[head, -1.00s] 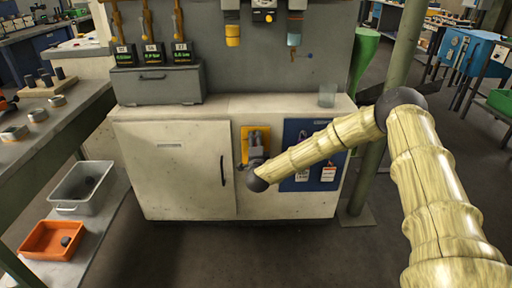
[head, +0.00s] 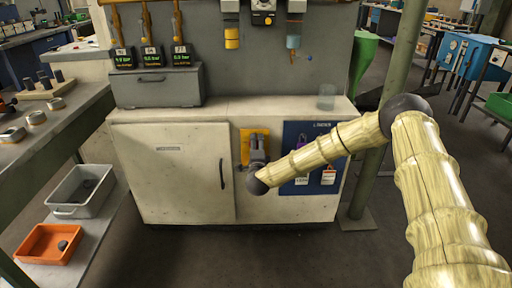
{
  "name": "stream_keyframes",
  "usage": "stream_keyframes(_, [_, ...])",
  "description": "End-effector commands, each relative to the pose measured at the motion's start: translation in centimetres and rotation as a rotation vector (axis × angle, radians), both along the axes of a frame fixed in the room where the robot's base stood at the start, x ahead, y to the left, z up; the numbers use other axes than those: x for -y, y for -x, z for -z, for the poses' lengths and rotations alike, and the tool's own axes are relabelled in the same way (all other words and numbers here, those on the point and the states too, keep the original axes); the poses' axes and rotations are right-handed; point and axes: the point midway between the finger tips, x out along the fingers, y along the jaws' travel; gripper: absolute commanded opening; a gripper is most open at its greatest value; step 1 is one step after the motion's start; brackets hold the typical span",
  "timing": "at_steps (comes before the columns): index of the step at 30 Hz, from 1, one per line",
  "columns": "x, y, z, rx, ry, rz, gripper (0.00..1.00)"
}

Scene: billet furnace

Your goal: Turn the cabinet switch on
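The cabinet (head: 175,190) is a cream metal unit with a dark vertical door handle. A yellow switch plate (head: 245,134) is on its front, right of the door. My gripper (head: 257,152) is at the yellow plate, pointing at the cabinet front. It covers most of the plate, so the switch itself and its position are hidden. The gripper is small and dark in this view. Whether its fingers are open or shut, or touch the switch, I cannot tell.
A blue panel (head: 318,132) with hanging tags is right of the yellow plate, partly behind my arm. A glass (head: 326,97) stands on the cabinet top. A green post (head: 384,150) is at right. A bench with a grey bin (head: 80,212) and orange bin (head: 48,262) is at left.

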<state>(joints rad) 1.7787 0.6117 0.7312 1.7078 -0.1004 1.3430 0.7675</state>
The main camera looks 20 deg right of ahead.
Motion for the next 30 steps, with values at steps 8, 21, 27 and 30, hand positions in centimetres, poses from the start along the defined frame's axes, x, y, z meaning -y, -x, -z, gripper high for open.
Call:
stream_keyframes(8, [-0.3, -0.1, -0.1, 0.001, 0.0, -0.004, 0.82])
stream_keyframes(21, [-1.1, 3.1, -0.2, 0.0, -0.001, -0.005, 0.82])
stream_keyframes(27, [-2.2, 6.7, 0.0, -0.001, 0.0, -0.005, 0.82])
stream_keyframes(30, [-2.6, 8.3, 0.0, -0.001, 0.0, -0.005, 0.82])
